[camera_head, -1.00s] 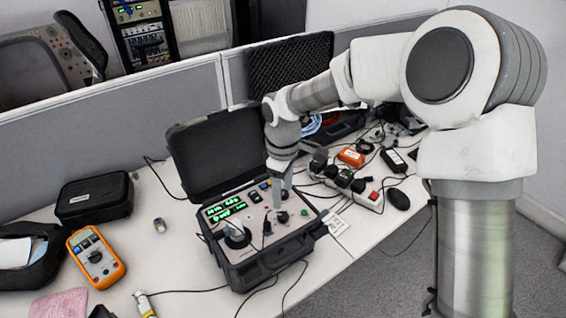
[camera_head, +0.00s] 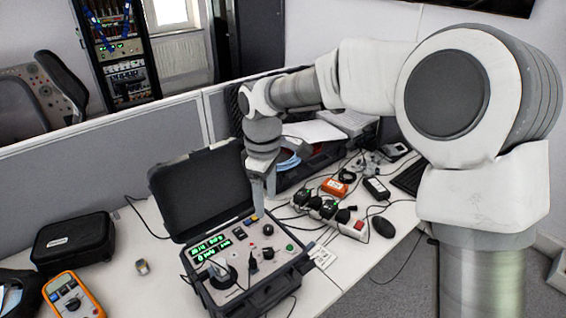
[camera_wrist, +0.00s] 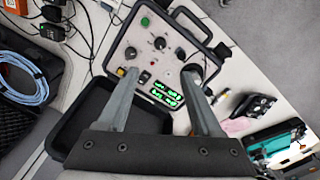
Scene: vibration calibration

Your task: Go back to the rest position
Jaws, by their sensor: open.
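My gripper (camera_head: 263,200) is above the open vibration calibrator case, near the back right of its panel, with the fingers pointing down. In the wrist view my gripper (camera_wrist: 158,92) shows two separated fingers with nothing between them. The calibrator (camera_head: 232,262) has a panel with knobs, a black round part and a lit green display (camera_head: 210,247). Its dark lid (camera_head: 200,190) stands open behind the panel. The panel also shows in the wrist view (camera_wrist: 150,50), below the fingers. The head view does not show whether the fingertips touch the panel.
An orange multimeter (camera_head: 70,298) and a black pouch (camera_head: 75,241) lie on the left. A power strip (camera_head: 340,217), an orange box (camera_head: 334,187), a black mouse (camera_head: 383,227) and cables crowd the right. A grey partition (camera_head: 100,165) runs behind the desk.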

